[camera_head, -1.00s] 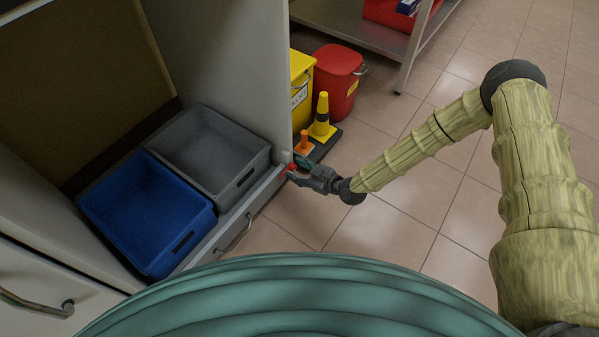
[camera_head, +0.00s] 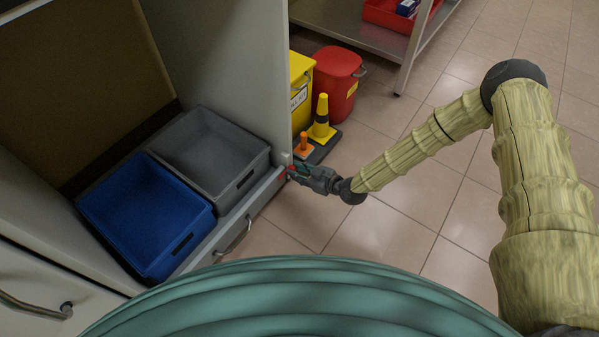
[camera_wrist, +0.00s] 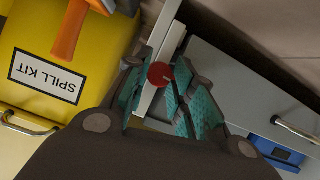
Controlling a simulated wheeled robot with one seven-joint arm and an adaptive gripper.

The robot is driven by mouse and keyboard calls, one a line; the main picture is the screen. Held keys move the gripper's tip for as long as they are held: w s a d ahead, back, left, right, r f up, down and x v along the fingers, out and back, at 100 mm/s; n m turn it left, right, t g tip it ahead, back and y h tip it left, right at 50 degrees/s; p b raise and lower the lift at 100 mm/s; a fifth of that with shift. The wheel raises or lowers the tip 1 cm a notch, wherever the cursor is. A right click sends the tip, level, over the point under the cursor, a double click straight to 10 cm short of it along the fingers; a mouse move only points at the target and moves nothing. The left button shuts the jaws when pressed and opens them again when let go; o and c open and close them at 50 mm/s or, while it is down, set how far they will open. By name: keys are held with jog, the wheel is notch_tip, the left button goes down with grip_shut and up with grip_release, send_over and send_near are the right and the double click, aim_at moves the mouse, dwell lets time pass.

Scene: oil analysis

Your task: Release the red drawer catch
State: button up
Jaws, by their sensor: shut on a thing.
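The red drawer catch (camera_wrist: 160,75) is a small round red knob at the end of the grey drawer front. In the wrist view it sits between the teal-padded fingers of my gripper (camera_wrist: 164,88), which are shut on it. In the head view my gripper (camera_head: 291,172) is at the drawer's right front corner and hides most of the catch. The drawer (camera_head: 212,246) has a bar handle (camera_head: 234,236) on its front.
A yellow spill kit bin (camera_head: 300,92), red bin (camera_head: 338,85) and cones (camera_head: 321,118) stand just behind my gripper. Tiled floor (camera_head: 385,235) is clear.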

jog(key=shift+w+f+m+g+y+b, duration=0.1)
jog(key=shift+m+g+y+b, duration=0.75)
jog(key=shift+m, duration=1.25)
jog(key=shift+s+f+m+g+y+b, duration=0.2)
jog(key=shift+m+g+y, duration=0.35)
jog(key=shift+m+y, duration=1.1)
jog(key=shift+w+f+m+g+y+b, duration=0.15)
jog(key=shift+m+g+y+b, duration=0.45)
jog(key=shift+m, duration=1.95)
jog(key=shift+w+r, duration=0.1)
jog(key=o, duration=1)
jog(key=shift+d, duration=0.1)
jog(key=shift+d, duration=0.1)
jog(key=v, duration=1.1)
jog(key=shift+d+r, duration=0.1)
jog(key=shift+d, duration=0.35)
